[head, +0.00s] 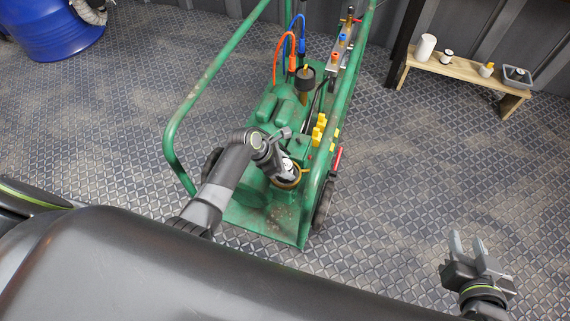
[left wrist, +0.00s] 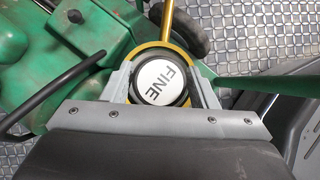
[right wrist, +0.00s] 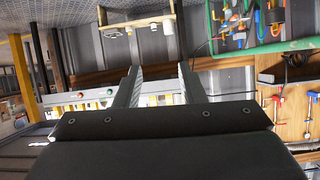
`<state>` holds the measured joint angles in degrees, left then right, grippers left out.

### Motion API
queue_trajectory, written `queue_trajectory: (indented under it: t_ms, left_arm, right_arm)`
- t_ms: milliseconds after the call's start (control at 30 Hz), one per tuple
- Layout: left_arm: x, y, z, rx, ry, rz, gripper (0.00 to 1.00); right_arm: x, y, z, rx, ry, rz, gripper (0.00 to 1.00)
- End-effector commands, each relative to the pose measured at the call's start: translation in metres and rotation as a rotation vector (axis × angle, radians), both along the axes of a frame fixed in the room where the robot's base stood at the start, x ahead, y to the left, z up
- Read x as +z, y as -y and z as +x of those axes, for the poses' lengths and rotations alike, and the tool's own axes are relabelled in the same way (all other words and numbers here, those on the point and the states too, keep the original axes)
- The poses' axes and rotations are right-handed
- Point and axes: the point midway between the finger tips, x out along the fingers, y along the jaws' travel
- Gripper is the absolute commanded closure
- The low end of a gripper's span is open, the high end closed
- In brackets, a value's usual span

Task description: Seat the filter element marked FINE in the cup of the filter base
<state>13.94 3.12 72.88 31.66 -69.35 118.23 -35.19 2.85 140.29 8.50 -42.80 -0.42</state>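The filter element marked FINE (left wrist: 161,81) has a round white top with black lettering and a dark rim. In the left wrist view it lies between the two fingers of my left gripper (left wrist: 162,72), which close against its sides. A gold ring (left wrist: 152,47) of the filter base shows around and behind it. In the head view my left gripper (head: 281,163) is low over the cart, and the gold ring (head: 291,184) is just under it. The fingers hide how deep the element sits. My right gripper (head: 467,245) is open and empty, away from the cart.
A green cart (head: 180,108) with rails, hoses and yellow fittings surrounds my left arm; its rail (left wrist: 250,86) passes close by. A wooden bench (head: 460,72) at the back right holds a white cylinder (head: 425,47), small parts and a tray (head: 516,76). The floor at right is clear.

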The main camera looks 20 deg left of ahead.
Motion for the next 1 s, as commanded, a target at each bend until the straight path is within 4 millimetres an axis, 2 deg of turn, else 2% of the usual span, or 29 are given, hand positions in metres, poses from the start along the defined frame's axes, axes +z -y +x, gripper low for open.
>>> queue_trajectory:
  t_ms: [33, 100, 467, 567, 767, 1000]
  left_arm:
    - [0.0, 0.0, 0.0, 0.0, 0.0, 0.0, 0.4]
    - [0.0, 0.0, 0.0, 0.0, 0.0, 0.0, 0.34]
    - [0.003, 0.0, 0.0, 0.0, 0.0, 0.0, 0.34]
    - [0.006, -0.002, -0.001, 0.0, -0.001, 0.001, 0.34]
    - [0.015, -0.007, -0.004, 0.001, 0.001, 0.0, 0.34]
    - [0.026, -0.012, -0.008, 0.0, -0.001, 0.001, 0.34]
  right_arm:
    - [0.0, 0.0, 0.0, 0.0, 0.0, 0.0, 0.64]
    - [0.0, 0.0, 0.0, 0.0, 0.0, 0.0, 0.64]
    - [0.0, 0.0, 0.0, 0.0, -0.001, 0.0, 0.64]
    - [-0.008, -0.002, -0.006, 0.003, -0.054, 0.013, 0.64]
    - [-0.033, -0.008, -0.029, 0.018, -0.227, 0.055, 0.64]
    - [-0.06, -0.019, -0.066, 0.044, -0.457, 0.11, 0.64]
